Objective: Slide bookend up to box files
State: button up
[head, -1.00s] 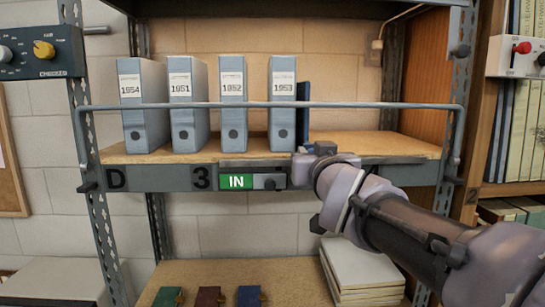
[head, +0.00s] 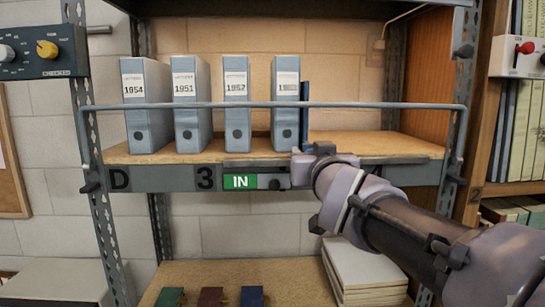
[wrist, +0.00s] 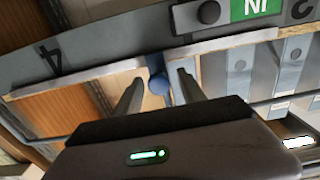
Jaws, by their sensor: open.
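The dark blue bookend (head: 305,110) stands upright on the shelf, just right of the box file marked 1953 (head: 286,105) in the head view. Several grey-blue box files (head: 147,105) stand to its left. My gripper (wrist: 160,88) is open at the shelf's front edge. In the wrist view a rounded blue part, which looks like the bookend (wrist: 158,82), shows between the two fingers; I cannot tell whether they touch it. The nearest file (wrist: 214,75) lies beyond the right finger there. In the head view my wrist hides the fingers.
A grey rail (head: 200,105) crosses the shelf front above my gripper. The shelf board (head: 370,146) is bare right of the bookend. A green IN slider (head: 240,181) sits on the shelf edge. Papers (head: 362,270) and small books (head: 211,297) lie on the lower shelf.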

jog(key=s+p, duration=0.4)
jog(key=s, duration=1.3)
jog(key=s+a+f+g+y+b, duration=0.1)
jog(key=s+a+f+g+b, duration=0.1)
jog(key=f+b, duration=1.1)
jog(key=s+a+f+g+y+b, duration=0.2)
jog(key=f+b, duration=0.5)
jog(key=f, duration=1.1)
jog(key=s+f+m+g+b, duration=0.1)
jog(key=s+f+b, duration=0.3)
jog(key=f, duration=0.6)
jog(key=s+d+f+m+g+b, duration=0.1)
jog(key=s+f+m+g+b, duration=0.1)
jog(key=s+f+g+b, duration=0.2)
jog(key=s+d+f+m+g+h+b, duration=0.1)
jog(key=s+f+g+b, duration=0.2)
jog(key=f+b, duration=0.5)
notch_tip(320, 180, down, 9)
jog(key=shift+s+d+f+b, duration=0.15)
jog(key=shift+s+f+b, duration=0.05)
jog(key=shift+s+b, duration=0.25)
jog(key=shift+d, duration=0.1)
